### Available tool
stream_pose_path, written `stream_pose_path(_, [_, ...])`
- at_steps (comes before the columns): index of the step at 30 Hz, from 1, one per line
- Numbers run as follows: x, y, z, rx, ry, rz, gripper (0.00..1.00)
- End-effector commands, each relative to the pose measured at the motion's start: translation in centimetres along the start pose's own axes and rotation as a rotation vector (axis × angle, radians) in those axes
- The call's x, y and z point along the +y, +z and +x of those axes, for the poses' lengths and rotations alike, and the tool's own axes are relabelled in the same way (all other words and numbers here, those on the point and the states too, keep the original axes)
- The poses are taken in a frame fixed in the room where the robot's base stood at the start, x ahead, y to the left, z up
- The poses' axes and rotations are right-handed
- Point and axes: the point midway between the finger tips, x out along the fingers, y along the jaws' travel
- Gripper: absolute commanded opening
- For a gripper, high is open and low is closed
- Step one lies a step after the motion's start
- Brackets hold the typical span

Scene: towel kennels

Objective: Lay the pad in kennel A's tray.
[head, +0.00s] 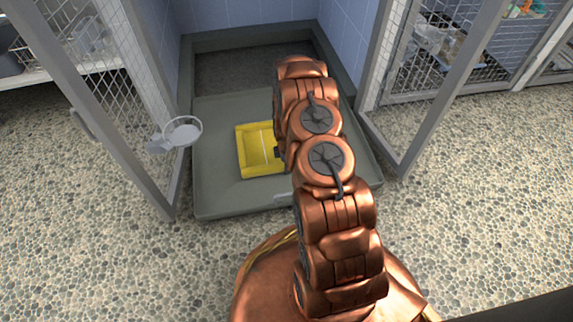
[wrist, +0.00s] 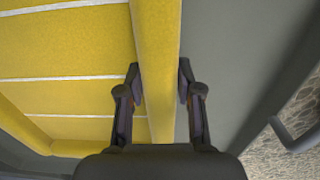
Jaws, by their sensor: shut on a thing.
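The yellow pad (head: 257,150), with white lines and a rounded border, is over the left-middle of the grey tray (head: 225,200). The tray extends out of the kennel between two mesh doors. I see no letter on this kennel. My gripper (wrist: 160,75) is shut on the pad (wrist: 62,55), with a finger on each side of its raised edge. In the head view my arm hides most of the gripper and the pad's right side. I cannot tell whether the pad touches the tray floor.
A mesh door stands open on the left (head: 105,95) and another on the right (head: 445,75). A round bowl (head: 183,131) hangs at the left door, close to the tray's left edge. The tray has a front handle (head: 283,197). Pebbled floor in front is clear.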

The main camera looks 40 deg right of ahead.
Motion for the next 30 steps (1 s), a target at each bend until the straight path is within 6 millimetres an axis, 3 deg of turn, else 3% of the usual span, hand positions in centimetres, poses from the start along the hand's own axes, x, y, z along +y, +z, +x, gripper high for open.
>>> stream_pose_path(8, [0.03,-0.01,0.49,0.000,0.001,0.000,0.00])
stream_pose_path(9, [0.01,-0.01,0.49,0.000,0.001,-0.001,0.36])
stream_pose_path(16, [-0.03,-0.01,0.51,0.000,0.000,0.000,0.60])
stream_pose_path(30, [-0.04,0.01,0.00,0.000,0.000,0.000,0.60])
